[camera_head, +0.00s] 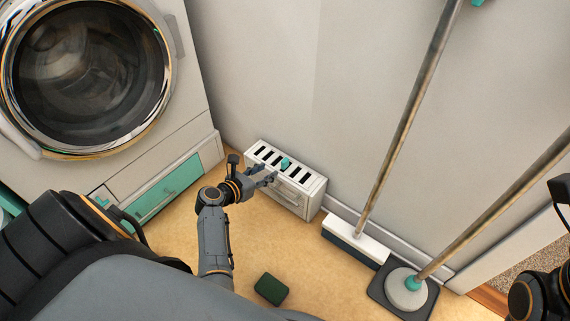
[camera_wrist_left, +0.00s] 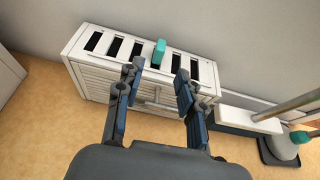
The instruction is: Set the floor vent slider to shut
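The floor vent (camera_head: 294,196) is a white slatted box against the wall with dark slots on top. It also shows in the left wrist view (camera_wrist_left: 84,80). Its teal slider knob (camera_head: 285,163) stands up near the middle of the slotted top, and it also shows in the left wrist view (camera_wrist_left: 159,52). My left gripper (camera_head: 273,177) is at the vent's front upper edge. In the left wrist view its fingers (camera_wrist_left: 160,70) are spread apart, with the knob beyond the gap and nothing held. My right arm shows only in part at the right edge; its fingertips are hidden.
A broom (camera_head: 356,240) and a mop-like tool (camera_head: 406,290) on a dark tray lean right of the vent. A dark green block (camera_head: 271,289) lies on the floor. A washing machine (camera_head: 180,80) stands at left. Floor before the vent is mostly clear.

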